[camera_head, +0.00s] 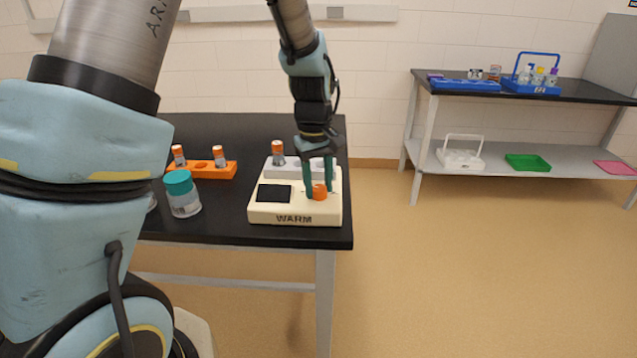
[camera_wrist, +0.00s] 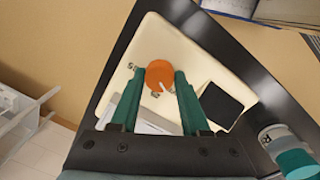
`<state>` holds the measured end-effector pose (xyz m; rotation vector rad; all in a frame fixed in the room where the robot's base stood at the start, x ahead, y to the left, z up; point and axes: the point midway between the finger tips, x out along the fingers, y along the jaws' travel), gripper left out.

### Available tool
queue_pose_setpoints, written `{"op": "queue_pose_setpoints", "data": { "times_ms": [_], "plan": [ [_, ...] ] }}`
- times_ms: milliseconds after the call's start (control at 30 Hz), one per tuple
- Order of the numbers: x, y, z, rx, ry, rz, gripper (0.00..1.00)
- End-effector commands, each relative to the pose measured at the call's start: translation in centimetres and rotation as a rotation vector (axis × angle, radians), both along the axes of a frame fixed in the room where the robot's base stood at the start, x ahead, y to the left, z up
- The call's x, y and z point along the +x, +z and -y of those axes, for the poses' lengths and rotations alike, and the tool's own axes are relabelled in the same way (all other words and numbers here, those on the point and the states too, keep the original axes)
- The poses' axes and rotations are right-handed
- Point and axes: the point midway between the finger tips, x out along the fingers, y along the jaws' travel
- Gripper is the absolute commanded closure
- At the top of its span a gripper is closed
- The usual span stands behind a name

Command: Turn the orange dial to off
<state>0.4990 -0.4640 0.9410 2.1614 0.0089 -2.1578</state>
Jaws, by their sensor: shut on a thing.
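The orange dial (camera_head: 319,192) sits on the sloped top of a cream device marked "WARM" (camera_head: 281,213), at the right of its dark square panel (camera_head: 274,194). My gripper (camera_head: 320,190) points down with one teal finger on each side of the dial and is shut on it. The wrist view shows the dial (camera_wrist: 160,73) between the fingertips of my gripper (camera_wrist: 157,78). A white pointer mark on the dial points toward the bottom of that view, slightly right.
On the black table (camera_head: 225,231) stand a teal-lidded jar (camera_head: 184,196), an orange rack (camera_head: 207,170) with orange-capped vials, and a grey rack (camera_head: 291,170) behind the device. A shelf unit (camera_head: 520,88) stands apart at the right. Floor between is clear.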

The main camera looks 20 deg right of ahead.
Motion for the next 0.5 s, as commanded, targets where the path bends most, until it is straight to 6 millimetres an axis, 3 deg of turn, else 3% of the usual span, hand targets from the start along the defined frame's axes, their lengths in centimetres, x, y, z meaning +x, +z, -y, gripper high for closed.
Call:
{"op": "queue_pose_setpoints", "data": {
  "times_ms": [500],
  "plan": [
    [0.05,0.04,0.06,-0.002,0.105,0.002,1.00]
  ]
}}
